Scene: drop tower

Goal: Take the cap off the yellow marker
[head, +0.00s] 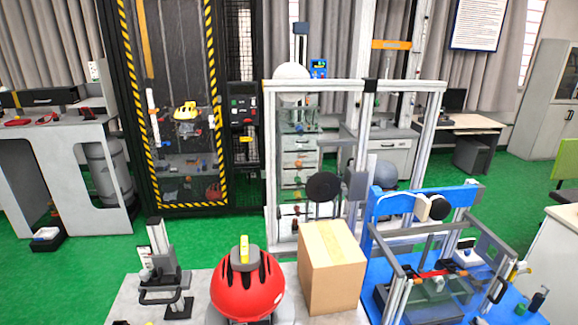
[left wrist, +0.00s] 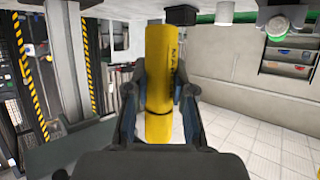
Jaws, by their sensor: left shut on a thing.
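The yellow marker (left wrist: 166,60) is a thick yellow cylinder with dark lettering along its side. It stands lengthwise in the left wrist view, with a thin dark line around it near its lower end. My left gripper (left wrist: 160,105) is shut on it, one dark finger on each side. I cannot tell from this view which part is the cap. I cannot make out either gripper in the head view, and my right gripper is not in view.
A red helmet (head: 247,290) and a cardboard box (head: 331,268) are on the near table. A blue-framed rig (head: 430,270) stands to their right. The drop tower (head: 178,120) with striped edges is behind. Green floor (head: 90,270) lies open at the left.

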